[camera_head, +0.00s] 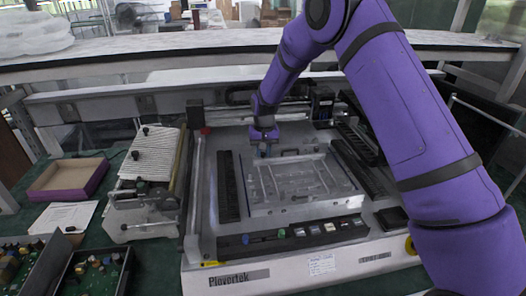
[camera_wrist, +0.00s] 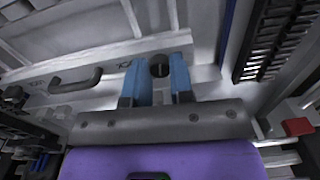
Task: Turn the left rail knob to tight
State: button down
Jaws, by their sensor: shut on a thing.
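The left rail knob (camera_wrist: 160,66) is a small dark round knob with a slot-like line across it, seen in the wrist view on a pale metal rail. My gripper (camera_wrist: 158,74) has blue fingers, one on each side of the knob, and is shut on it. In the head view my gripper (camera_head: 264,153) points down at the back left corner of the metal fixture plate (camera_head: 262,195), and the knob is hidden there. Small dark marks (camera_wrist: 124,64) are on the rail beside the knob; I cannot read the knob's setting.
A dark handle (camera_wrist: 76,82) stands on the rail near my gripper. A red button (camera_head: 205,131) is on the machine frame at left. A black slotted strip (camera_head: 228,187) runs left of the plate. A purple-sided box (camera_head: 88,192) and a ribbed device (camera_head: 152,155) stand further left.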

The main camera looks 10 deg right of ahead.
aim_at(264, 153)
jog(key=shift+m, duration=1.9)
jog(key=c, duration=1)
grip_release()
jog(key=shift+r, duration=0.15)
notch_tip(264, 153, up, 10)
jog(key=shift+d+r, duration=0.15)
jog(key=shift+r, duration=0.1)
